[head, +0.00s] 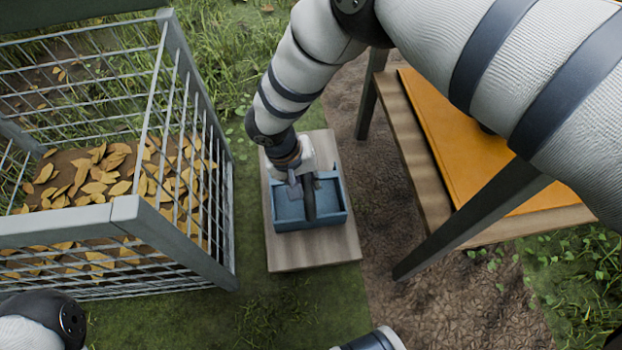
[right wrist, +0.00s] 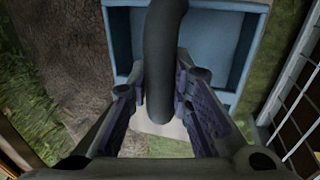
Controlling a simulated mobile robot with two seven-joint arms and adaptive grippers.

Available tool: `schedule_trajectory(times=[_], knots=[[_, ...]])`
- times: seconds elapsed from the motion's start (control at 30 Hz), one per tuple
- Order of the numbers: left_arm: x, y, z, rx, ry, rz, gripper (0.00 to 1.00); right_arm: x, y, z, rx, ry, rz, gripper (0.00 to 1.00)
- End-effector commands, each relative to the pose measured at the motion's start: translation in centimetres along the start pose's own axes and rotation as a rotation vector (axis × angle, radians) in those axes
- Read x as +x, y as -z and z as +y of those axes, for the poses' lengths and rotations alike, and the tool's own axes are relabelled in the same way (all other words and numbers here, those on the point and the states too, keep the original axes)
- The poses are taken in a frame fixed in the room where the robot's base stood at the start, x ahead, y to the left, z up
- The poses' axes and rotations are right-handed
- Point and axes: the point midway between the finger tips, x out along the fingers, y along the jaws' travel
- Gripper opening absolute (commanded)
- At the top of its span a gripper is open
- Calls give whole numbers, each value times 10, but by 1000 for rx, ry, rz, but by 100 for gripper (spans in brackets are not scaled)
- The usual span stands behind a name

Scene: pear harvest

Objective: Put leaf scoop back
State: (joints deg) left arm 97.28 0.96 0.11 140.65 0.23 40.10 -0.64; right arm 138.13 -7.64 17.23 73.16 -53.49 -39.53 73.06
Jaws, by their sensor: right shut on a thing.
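The leaf scoop (head: 288,212) is a blue, shallow, open box with a thick dark handle (head: 309,203). It is level over the pale wooden board (head: 310,257); I cannot tell whether it touches the wood. My right gripper (head: 297,178) reaches down from above and is shut on the handle. In the right wrist view the handle (right wrist: 163,60) runs between the two fingers of the gripper (right wrist: 162,105), with the blue scoop (right wrist: 121,45) behind it. The scoop looks empty where I can see inside. My left gripper is not in view.
A grey wire-sided bin (head: 170,245) holding brown leaves (head: 95,175) stands left of the board. A wooden table (head: 410,130) with an orange top (head: 455,140) and dark legs is at the right. Grass and a dirt path lie around the board.

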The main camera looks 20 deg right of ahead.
Motion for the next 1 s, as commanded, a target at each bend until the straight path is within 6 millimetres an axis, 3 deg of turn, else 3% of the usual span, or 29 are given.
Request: schedule_trajectory(times=[0.23,0.27,0.33,0.37,0.67,0.77,1.0], knots=[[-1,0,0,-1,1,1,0,0,1,0,1,1,3,0],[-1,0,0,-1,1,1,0,1,1,0,1,1,3,21],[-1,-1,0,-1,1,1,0,0,1,0,1,2,3,37],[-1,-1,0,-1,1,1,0,0,1,0,1,1,3,39],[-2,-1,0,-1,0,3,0,-3,1,1,2,2,3,39],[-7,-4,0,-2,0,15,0,-22,2,2,2,2,9,39],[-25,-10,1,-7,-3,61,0,-90,2,2,2,3,10,39]])
